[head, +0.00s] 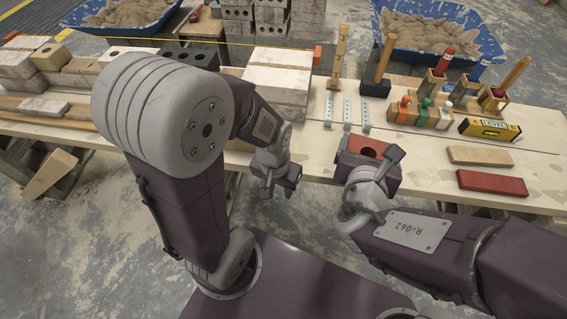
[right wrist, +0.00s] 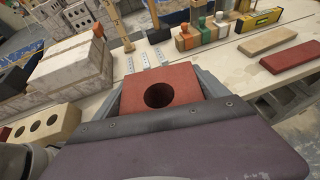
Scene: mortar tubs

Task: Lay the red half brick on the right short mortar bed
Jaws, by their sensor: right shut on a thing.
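The red half brick (head: 367,150), with one round hole in its top, sits between the jaws of my right gripper (head: 372,166), near the front edge of the table. In the right wrist view the red half brick (right wrist: 160,94) lies level between the two fingers of my right gripper (right wrist: 160,100), which is shut on it. My left gripper (head: 280,178) hangs in front of the table edge, apart from the bricks; its finger gap is too small to judge. I cannot clearly make out the right short mortar bed; my left arm hides part of the brickwork.
Pale block stacks (head: 277,82) stand left of the red half brick. White perforated strips (head: 346,112), coloured-handled tools (head: 421,112) and a yellow level (head: 489,129) lie behind it. A tan slab (head: 480,155) and red slab (head: 492,183) lie right. Blue mortar tubs (head: 440,30) stand beyond.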

